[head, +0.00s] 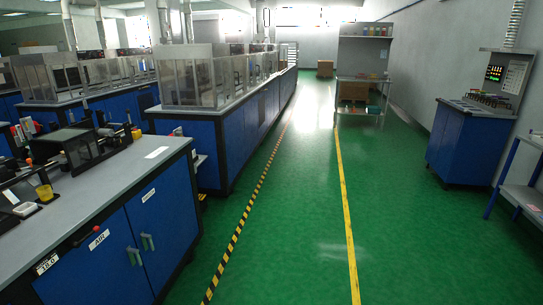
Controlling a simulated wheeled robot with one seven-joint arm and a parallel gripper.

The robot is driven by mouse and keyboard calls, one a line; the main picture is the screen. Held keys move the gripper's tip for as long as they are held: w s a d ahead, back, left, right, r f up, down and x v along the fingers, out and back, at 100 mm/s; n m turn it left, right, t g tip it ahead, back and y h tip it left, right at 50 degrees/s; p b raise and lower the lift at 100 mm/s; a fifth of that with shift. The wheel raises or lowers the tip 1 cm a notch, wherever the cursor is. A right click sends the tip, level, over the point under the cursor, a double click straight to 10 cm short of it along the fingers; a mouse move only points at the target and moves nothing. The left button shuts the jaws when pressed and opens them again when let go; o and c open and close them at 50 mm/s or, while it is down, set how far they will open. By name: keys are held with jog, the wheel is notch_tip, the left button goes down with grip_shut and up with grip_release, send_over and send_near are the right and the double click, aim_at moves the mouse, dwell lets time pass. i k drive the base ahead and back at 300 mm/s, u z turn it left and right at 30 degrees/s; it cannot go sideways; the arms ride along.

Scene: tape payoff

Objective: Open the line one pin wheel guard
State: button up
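My gripper is not in view. On the grey-topped blue cabinet (160,228) at the near left stands a machine with a dark, partly see-through cover (80,148). The cover looks lowered, but this is too small to be sure. I cannot tell whether it is the line one pin wheel guard, since no line or guard label is readable. A second dark unit (12,192) shows in part at the left edge. A yellow cup-like part (45,193) sits between them.
Clear-walled enclosures (190,82) line the benches behind. The green floor (305,225) between is clear, with striped and yellow lines.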

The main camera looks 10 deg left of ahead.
aim_at(80, 147)
jog(key=u, duration=0.15)
jog(key=i, duration=1.15)
jog(key=u, duration=0.7)
jog(key=i, duration=1.1)
jog(key=u, duration=1.25)
jog(key=i, duration=1)
jog(key=u, duration=0.8)
jog(key=i, duration=0.35)
jog(key=u, duration=0.05)
